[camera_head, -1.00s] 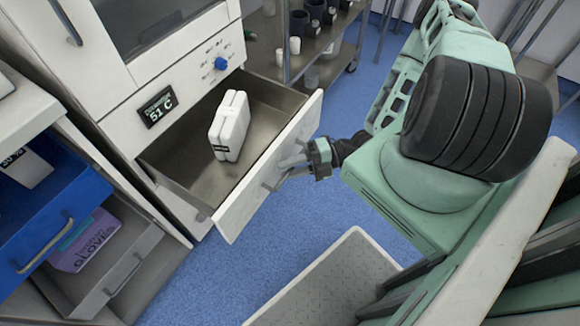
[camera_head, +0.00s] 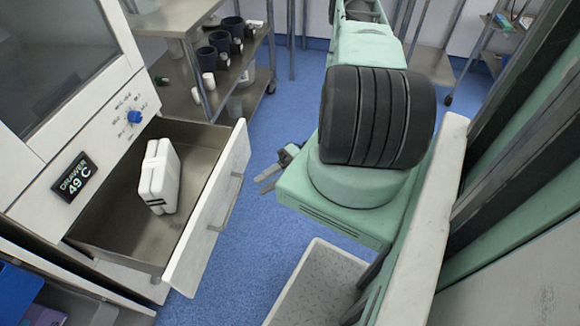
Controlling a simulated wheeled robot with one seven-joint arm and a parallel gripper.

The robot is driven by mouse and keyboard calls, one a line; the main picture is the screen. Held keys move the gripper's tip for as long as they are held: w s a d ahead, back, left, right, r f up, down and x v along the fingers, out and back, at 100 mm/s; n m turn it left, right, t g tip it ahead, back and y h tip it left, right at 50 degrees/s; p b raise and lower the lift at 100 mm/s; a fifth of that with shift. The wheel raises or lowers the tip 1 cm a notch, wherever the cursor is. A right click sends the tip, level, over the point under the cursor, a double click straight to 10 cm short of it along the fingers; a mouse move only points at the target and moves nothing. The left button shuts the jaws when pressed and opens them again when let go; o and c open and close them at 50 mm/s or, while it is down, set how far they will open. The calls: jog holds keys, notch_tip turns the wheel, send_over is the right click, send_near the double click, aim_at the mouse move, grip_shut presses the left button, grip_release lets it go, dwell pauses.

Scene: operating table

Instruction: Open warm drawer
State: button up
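The warm drawer (camera_head: 105,232) stands pulled out of the white cabinet, with its metal inside showing. Its white front panel (camera_head: 214,200) carries a bar handle (camera_head: 226,203) on the outer face. A white pack (camera_head: 159,177) stands inside the drawer. A black display (camera_head: 75,177) on the cabinet reads "DRAWER 49 C". My gripper (camera_head: 262,184) is to the right of the handle, apart from it. Its fingers are spread with nothing seen between them. My arm hides part of the gripper's wrist.
A steel shelf trolley (camera_head: 214,84) with dark mugs and white cups stands behind the drawer. A blue knob (camera_head: 134,116) sits on the cabinet. A blue drawer (camera_head: 14,290) is at the lower left. Blue floor (camera_head: 232,270) is free in front of the warm drawer.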

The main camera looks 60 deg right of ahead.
jog(key=v, duration=0.7)
jog(key=shift+s+d, duration=0.1)
